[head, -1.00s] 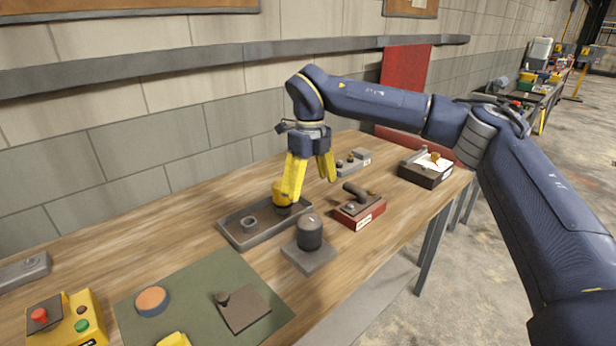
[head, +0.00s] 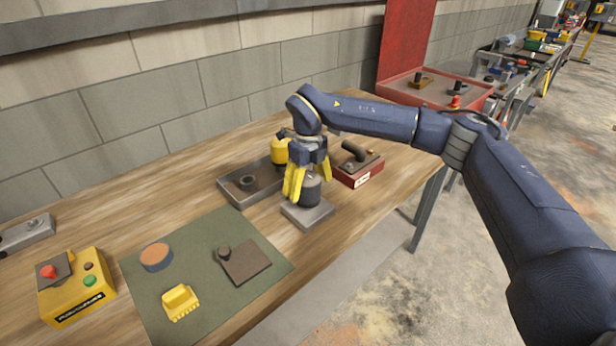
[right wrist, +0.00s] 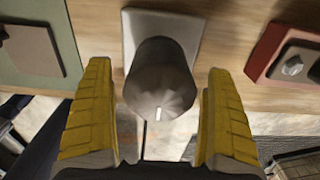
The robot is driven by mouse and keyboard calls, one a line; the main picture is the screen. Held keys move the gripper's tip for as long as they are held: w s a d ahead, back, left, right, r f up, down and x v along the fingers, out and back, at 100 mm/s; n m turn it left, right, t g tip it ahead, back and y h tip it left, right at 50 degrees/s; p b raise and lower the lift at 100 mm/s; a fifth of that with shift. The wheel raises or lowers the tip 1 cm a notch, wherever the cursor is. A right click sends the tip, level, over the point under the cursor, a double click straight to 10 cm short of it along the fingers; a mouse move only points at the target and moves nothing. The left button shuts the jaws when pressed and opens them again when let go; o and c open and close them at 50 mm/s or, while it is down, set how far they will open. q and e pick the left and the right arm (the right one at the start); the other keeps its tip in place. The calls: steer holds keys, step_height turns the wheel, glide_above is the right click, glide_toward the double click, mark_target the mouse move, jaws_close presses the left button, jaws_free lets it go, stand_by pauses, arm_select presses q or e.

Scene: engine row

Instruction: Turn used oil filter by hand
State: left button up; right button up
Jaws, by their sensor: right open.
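The used oil filter (head: 311,190) is a dark grey cylinder standing upright on a square grey base plate (head: 308,215) on the workbench. In the right wrist view the filter (right wrist: 161,80) shows its rounded, fluted end toward the camera, in front of its plate (right wrist: 140,22). My right gripper (head: 306,196) has yellow ribbed fingers and is at the filter. In the right wrist view my right gripper (right wrist: 157,125) is open, one finger on each side of the filter, with a visible gap on both sides. My left gripper is not in view.
A grey tray (head: 228,193) with a ring and a yellow-topped item stands just behind. A red block with a dark handle (head: 360,170) is to the right. A green mat (head: 200,285) with a brush and a yellow button box (head: 75,290) lie at front left.

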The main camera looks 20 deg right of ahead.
steer(key=shift+f, duration=0.35)
steer(key=shift+c, duration=0.3)
steer(key=c, duration=1.6)
steer(key=n, duration=0.3)
steer(key=shift+r, duration=0.1)
steer(key=n, duration=0.9)
steer(key=shift+n, duration=0.3)
steer(key=n, duration=0.4)
steer(key=shift+n, duration=0.3)
